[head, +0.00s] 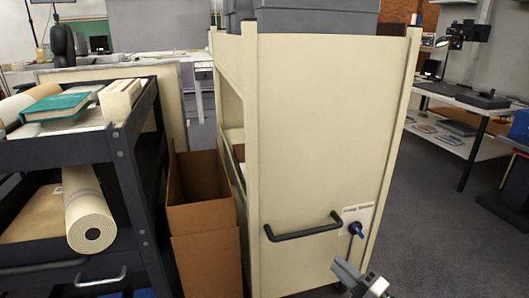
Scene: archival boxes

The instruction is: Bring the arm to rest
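My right gripper (350,272) shows at the bottom edge, right of centre, grey and partly cut off by the frame. It is in front of the lower right of a cream cart's end panel (315,130), below the black handle (303,229) and a blue knob-like piece (356,229) by a white label. I see nothing held in it, but its finger gap is not clear. My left gripper is out of view.
A dark shelf cart (125,165) with a green book (58,106) and a rolled sheet (89,222) stands at left. An open cardboard box (205,250) fills the gap beside the cream cart. Grey floor (425,210) is clear at right, before a work table (460,100).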

